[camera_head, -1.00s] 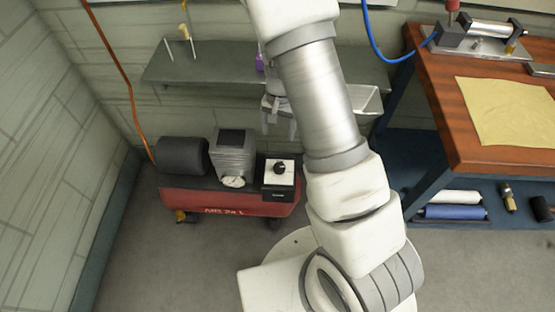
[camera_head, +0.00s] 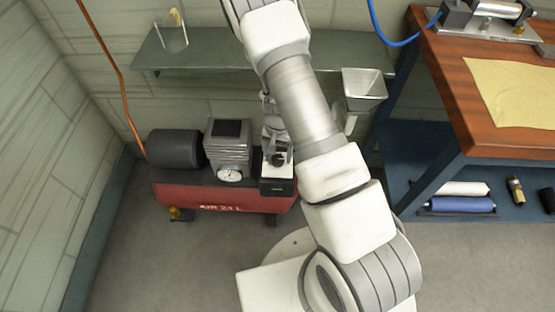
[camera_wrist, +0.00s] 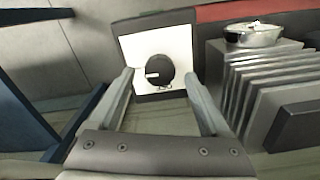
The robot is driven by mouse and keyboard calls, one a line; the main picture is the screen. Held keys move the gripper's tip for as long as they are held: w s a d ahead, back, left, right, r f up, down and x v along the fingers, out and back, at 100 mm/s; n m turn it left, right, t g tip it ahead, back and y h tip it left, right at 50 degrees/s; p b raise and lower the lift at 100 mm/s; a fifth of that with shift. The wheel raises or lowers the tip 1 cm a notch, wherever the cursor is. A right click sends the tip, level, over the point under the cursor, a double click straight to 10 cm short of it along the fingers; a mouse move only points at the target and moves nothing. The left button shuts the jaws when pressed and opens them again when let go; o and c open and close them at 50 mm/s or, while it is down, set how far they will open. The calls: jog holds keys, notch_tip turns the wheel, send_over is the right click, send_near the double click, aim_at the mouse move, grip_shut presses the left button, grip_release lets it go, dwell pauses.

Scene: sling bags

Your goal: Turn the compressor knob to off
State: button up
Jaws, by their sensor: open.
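The compressor (camera_head: 225,197) is a red tank on the floor at the left in the head view. Its black knob (camera_wrist: 159,70) sits on a white plate (camera_wrist: 132,47) in the wrist view, with a small white mark on the knob's face. In the head view the knob is partly covered by my gripper (camera_head: 277,150). In the wrist view my gripper (camera_wrist: 158,85) is open, with one finger on each side of the knob. A gap shows between each finger and the knob. I cannot tell how far the fingertips are from the plate.
A finned grey block (camera_wrist: 265,85) and a round gauge (camera_wrist: 252,34) stand close to the right finger. A wooden workbench (camera_head: 450,90) is at the right. A grey shelf (camera_head: 220,48) runs along the wall behind, with a metal hopper (camera_head: 364,88) near its right end.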

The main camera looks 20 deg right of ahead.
jog(key=shift+f, duration=1)
grip_shut()
